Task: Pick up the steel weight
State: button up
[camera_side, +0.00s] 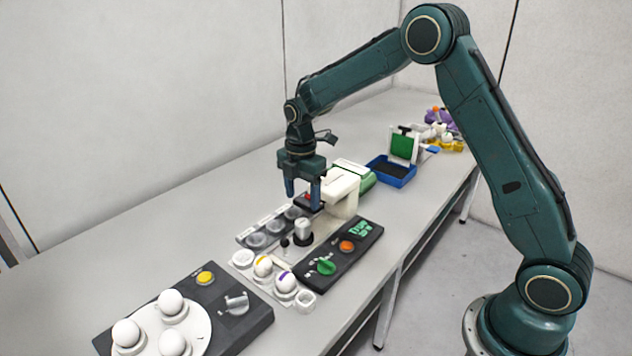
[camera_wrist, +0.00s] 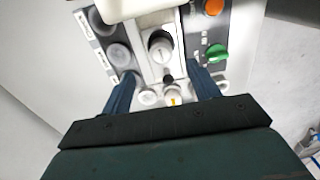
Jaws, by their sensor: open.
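A short pale metallic cylinder, which looks like the steel weight (camera_side: 303,229), stands upright in a dark round seat on the light centre plate of the station. In the wrist view the weight (camera_wrist: 160,49) shows from above, beyond the gap between my fingertips. My gripper (camera_side: 303,202) is open and empty, pointing down above and behind the cylinder in the side view. In the wrist view both fingers of my gripper (camera_wrist: 162,73) are spread, with a small dark knob between them. Nothing touches the cylinder.
A grey tray (camera_side: 240,240) with round discs lies left of the cylinder. A black panel (camera_side: 340,262) with green and orange knobs lies right. A cream housing (camera_side: 343,188) stands close behind. Eggs in white cups (camera_side: 285,282) stand in front.

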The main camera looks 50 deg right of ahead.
aim_at(303, 221)
jog(key=shift+f, duration=1.9)
jog(key=shift+a+f, duration=0.1)
jog(key=shift+f, duration=2.5)
jog(key=c, duration=1.2)
jog(key=shift+r, duration=0.25)
notch_tip(303, 221, up, 20)
jog(key=shift+f, duration=0.15)
